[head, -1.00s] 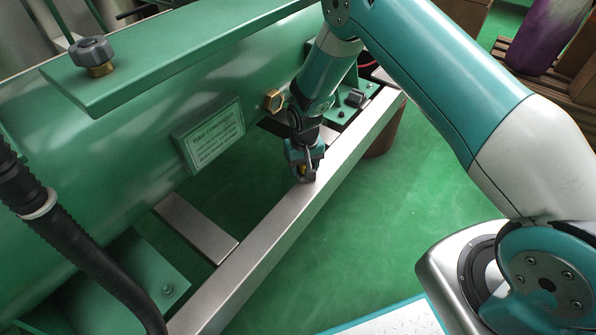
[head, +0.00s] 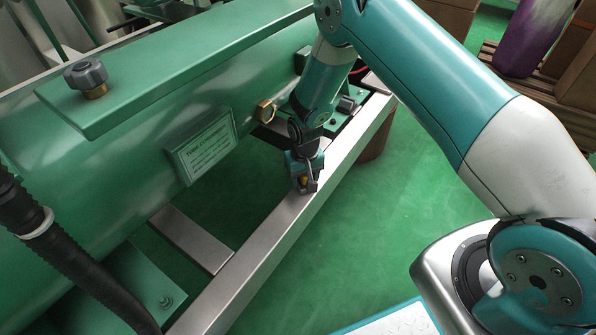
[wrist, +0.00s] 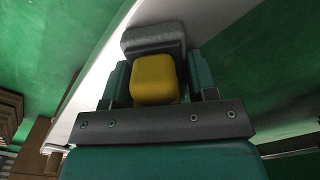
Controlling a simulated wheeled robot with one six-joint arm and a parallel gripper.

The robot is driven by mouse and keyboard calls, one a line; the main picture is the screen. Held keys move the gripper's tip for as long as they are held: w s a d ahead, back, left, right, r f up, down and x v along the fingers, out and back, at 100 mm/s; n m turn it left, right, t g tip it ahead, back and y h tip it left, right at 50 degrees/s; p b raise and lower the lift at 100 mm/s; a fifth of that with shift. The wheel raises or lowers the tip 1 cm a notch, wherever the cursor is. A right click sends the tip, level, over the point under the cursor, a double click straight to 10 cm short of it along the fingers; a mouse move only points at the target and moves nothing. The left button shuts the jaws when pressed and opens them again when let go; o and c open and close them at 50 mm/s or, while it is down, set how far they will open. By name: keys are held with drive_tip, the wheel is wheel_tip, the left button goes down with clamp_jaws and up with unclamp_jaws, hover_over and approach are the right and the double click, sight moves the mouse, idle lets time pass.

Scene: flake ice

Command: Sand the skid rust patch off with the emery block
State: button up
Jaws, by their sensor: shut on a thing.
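My gripper (head: 304,186) is shut on the emery block and points down at the long metal skid rail (head: 262,247). In the wrist view the emery block shows a yellow grip (wrist: 154,79) between the green fingers and a grey abrasive pad (wrist: 153,40) beyond it. The pad lies over the pale skid rail (wrist: 103,78); I cannot tell whether it touches. In the head view the gripper mostly hides the block. No rust patch can be made out; it may be hidden beneath the block or gripper.
A large green tank with a name plate (head: 201,148) stands left of the rail. A brass fitting (head: 265,111) juts from it near my arm. A black hose (head: 75,260) runs at lower left. Green floor (head: 400,200) lies open right of the rail.

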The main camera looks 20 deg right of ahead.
drive_tip(key=shift+s+d+p, duration=0.3)
drive_tip(key=shift+s+d, duration=0.3)
drive_tip(key=shift+s, duration=0.15)
drive_tip(key=s+d+p, duration=0.1)
drive_tip(key=s+d, duration=0.1)
drive_tip(key=s, duration=0.1)
drive_tip(key=shift+s+d+p, duration=0.2)
drive_tip(key=shift+p, duration=0.2)
wheel_tip(320, 180, up, 7)
drive_tip(key=p, duration=0.5)
drive_tip(key=shift+p, duration=0.4)
